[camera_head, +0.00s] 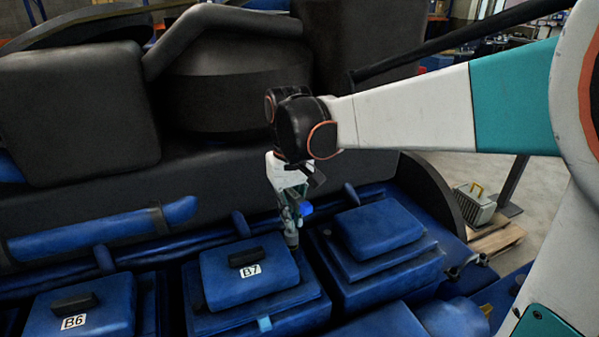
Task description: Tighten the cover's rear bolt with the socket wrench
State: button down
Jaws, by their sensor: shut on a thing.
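The blue cover labelled B7 (230,282) sits on the engine block in the middle of the picture, with a black handle on top. My gripper (291,212) points down at the cover's rear right corner. It is shut on the socket wrench (291,238), of which little shows beyond the fingers. The wrench's dark lower end is at or just above the gap beside the cover; I cannot tell whether it touches a bolt. The rear bolt is hidden from this view. A small bright blue part (306,208) shows at the gripper's right side.
A blue cover marked B6 (105,312) lies to the left, and an unlabelled blue cover (378,228) to the right. A blue pipe (100,232) and large dark engine parts (75,110) rise behind. A grey case (474,204) stands on a pallet at the right.

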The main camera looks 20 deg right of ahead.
jog(key=n, duration=0.5)
jog(key=shift+s, duration=0.15)
jog(key=shift+n, duration=2.7)
jog(key=shift+f, duration=0.1)
jog(key=shift+f+b, duration=0.55)
jog(key=shift+f, duration=0.15)
jog(key=m, duration=0.5)
jog(key=shift+r, duration=0.2)
